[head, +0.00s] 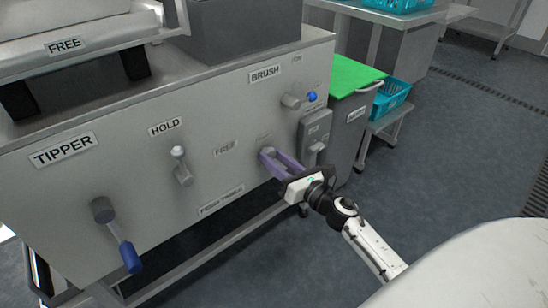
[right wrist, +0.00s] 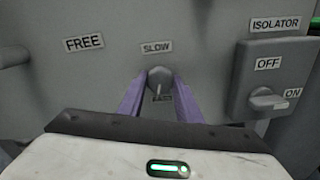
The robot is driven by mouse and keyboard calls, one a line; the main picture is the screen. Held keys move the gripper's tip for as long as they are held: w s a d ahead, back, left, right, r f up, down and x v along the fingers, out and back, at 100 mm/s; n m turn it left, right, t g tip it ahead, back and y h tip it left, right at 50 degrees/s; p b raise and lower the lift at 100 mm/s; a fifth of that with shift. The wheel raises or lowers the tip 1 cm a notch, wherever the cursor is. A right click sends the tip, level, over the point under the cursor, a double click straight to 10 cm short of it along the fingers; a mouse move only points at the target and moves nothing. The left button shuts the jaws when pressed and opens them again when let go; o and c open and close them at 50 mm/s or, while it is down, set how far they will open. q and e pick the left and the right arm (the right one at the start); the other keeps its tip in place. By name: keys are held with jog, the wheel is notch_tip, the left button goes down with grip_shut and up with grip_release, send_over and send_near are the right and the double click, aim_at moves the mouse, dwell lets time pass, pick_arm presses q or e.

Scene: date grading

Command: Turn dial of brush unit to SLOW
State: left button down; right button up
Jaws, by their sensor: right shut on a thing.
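The dial (right wrist: 159,75) is a small grey knob on the grey front panel, below the SLOW label (right wrist: 157,48) in the right wrist view. Its light mark seems to point down, toward a second label (right wrist: 161,98) that is partly hidden and hard to read. My right gripper (head: 271,160) has its purple fingers shut on the dial, one on each side. In the head view, the dial is mostly hidden between the fingers. The BRUSH label (head: 265,74) is higher on the panel. My left gripper is not in view.
Right of the dial is an isolator switch (right wrist: 268,100) with OFF and ON labels. The TIPPER lever (head: 118,232) and HOLD lever (head: 181,168) stick out at left. A knob with a blue end (head: 311,96) is above right. A green-topped bin (head: 352,76) stands beside the panel.

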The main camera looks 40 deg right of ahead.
jog(key=shift+m, duration=0.9)
jog(key=m+p, duration=0.1)
jog(key=m, duration=0.1)
jog(key=shift+m, duration=0.4)
jog(key=m+p, duration=0.2)
jog(key=m, duration=0.2)
jog(key=shift+r+m, duration=0.1)
jog(key=shift+m, duration=0.2)
jog(key=m+p, duration=0.2)
jog(key=m, duration=0.2)
jog(key=shift+m, duration=0.3)
jog(key=m+p, duration=0.2)
jog(key=m, duration=0.3)
jog(key=m+p, duration=0.2)
jog(key=m, duration=0.4)
jog(key=shift+m+p, duration=0.3)
jog(key=shift+p, duration=0.05)
jog(key=m+p, duration=0.1)
jog(key=m, duration=0.4)
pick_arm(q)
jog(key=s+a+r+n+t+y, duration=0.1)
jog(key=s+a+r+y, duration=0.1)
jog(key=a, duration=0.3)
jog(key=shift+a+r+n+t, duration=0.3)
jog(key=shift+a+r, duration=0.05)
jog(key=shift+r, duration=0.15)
pick_arm(e)
jog(key=shift+m, duration=1.2)
